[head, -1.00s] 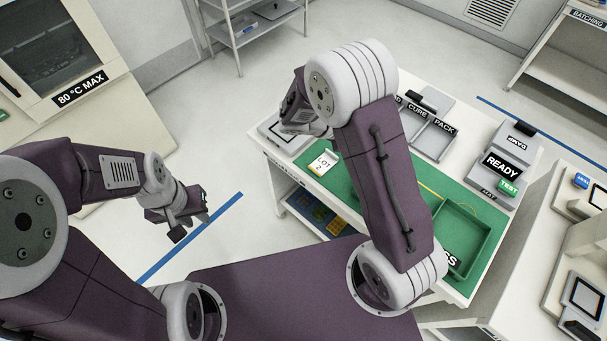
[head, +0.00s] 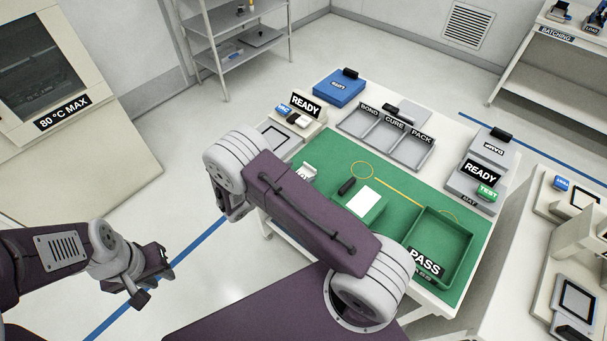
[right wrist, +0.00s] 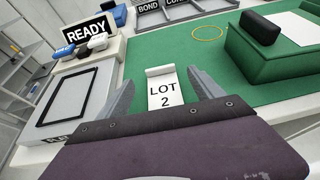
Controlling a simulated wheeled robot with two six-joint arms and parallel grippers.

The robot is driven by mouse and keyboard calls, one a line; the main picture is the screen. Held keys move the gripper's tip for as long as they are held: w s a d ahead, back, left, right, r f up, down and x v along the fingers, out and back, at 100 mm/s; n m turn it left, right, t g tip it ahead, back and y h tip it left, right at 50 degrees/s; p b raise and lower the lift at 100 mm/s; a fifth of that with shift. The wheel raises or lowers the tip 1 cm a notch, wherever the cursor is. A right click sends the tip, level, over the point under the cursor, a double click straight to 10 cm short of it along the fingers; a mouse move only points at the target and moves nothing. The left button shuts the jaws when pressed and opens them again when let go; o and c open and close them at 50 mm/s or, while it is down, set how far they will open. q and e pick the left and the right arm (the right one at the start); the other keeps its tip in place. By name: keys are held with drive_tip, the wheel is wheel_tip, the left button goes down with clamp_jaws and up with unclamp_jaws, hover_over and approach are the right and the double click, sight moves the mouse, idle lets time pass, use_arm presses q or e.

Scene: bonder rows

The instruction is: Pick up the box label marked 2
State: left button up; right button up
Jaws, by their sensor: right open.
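The box label marked LOT 2 (right wrist: 165,94) is a small white card with a folded top edge, on the green mat. In the right wrist view it shows between the finger lines of my right gripper (right wrist: 164,84), which is open and empty. In the head view a small white piece, apparently this label (head: 308,170), shows at the mat's left edge, partly covered by my right arm. My right gripper (head: 231,207) is mostly hidden there, left of the bench. My left gripper (head: 150,277) hangs over the floor at the left, away from the bench; its jaw gap is unclear.
A green box with a white top (head: 365,201) and a black handle stands mid-mat. A green PASS tray (head: 442,245) is at the right. Grey BOND, CURE and PACK bins (head: 386,138) and a READY station (head: 305,105) line the back. Bare mat lies beyond the label.

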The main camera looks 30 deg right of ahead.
sight(309, 167)
drive_tip(key=x, duration=0.3)
drive_tip(key=p+x, duration=0.1)
drive_tip(key=x, duration=0.1)
drive_tip(key=shift+d+r, duration=0.2)
drive_tip(key=c, duration=1.4)
drive_tip(key=shift+r, duration=0.1)
drive_tip(key=r, duration=0.4)
drive_tip(key=shift+s+a+r, duration=0.1)
drive_tip(key=shift+s+r, duration=0.15)
drive_tip(key=shift+s, duration=0.15)
drive_tip(key=s+r, duration=0.2)
drive_tip(key=s, duration=0.1)
drive_tip(key=s+r, duration=0.2)
drive_tip(key=s, duration=0.2)
drive_tip(key=s+r, duration=0.2)
drive_tip(key=s, duration=0.1)
drive_tip(key=shift+s+r+b, duration=0.2)
drive_tip(key=shift+s+b, duration=0.2)
